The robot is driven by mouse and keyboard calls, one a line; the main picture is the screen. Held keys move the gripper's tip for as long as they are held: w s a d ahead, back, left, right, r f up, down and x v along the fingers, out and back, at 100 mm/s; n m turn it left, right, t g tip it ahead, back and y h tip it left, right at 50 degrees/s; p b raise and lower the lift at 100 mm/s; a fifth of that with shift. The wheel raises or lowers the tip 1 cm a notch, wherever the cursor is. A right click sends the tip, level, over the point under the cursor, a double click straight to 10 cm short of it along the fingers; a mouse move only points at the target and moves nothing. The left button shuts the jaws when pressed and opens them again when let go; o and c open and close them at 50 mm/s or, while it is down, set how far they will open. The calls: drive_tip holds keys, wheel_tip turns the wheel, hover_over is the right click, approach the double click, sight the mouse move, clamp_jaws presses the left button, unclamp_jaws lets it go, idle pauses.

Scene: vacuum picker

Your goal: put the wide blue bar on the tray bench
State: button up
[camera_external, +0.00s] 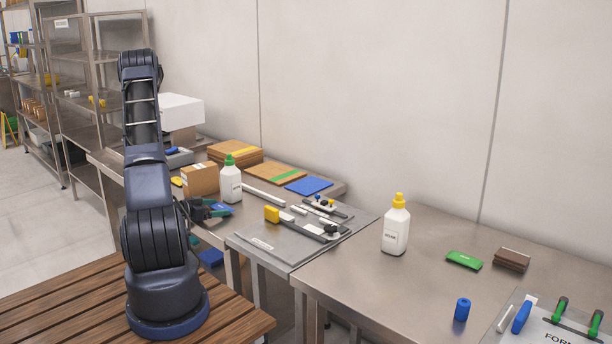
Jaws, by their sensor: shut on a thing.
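My arm rises from its base on a slatted wooden platform, and its upper links hide what lies behind them. I cannot say for certain which thing is the wide blue bar. A blue bar-like piece (522,316) lies at the lower right on a white board (573,336). A small blue piece (172,150) shows close beside my arm on the far bench. A grey tray (262,243) on the middle bench holds a yellow-ended dark tool (273,214) and several small parts.
A white bottle with a yellow cap (396,228) and a blue cylinder (462,309) stand on the right bench. A green-capped bottle (231,182), a cardboard box (200,180) and a flat blue plate (308,185) crowd the left bench. The right bench's middle is mostly clear.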

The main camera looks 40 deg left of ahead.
sight(215, 208)
wheel_tip(215, 208, up, 19)
drive_tip(key=w+d, duration=1.8)
drive_tip(key=w, duration=0.1)
drive_tip(key=w+d+f, duration=0.1)
drive_tip(key=w+d, duration=0.3)
drive_tip(key=d, duration=0.7)
drive_tip(key=w+d+f+m+h, duration=0.1)
drive_tip(key=w+d, duration=0.3)
drive_tip(key=d, duration=0.8)
drive_tip(key=shift+w+d+f+h, duration=0.15)
drive_tip(key=shift+d+f+h, duration=0.15)
drive_tip(key=shift+f, duration=0.1)
drive_tip(key=shift+a, duration=0.1)
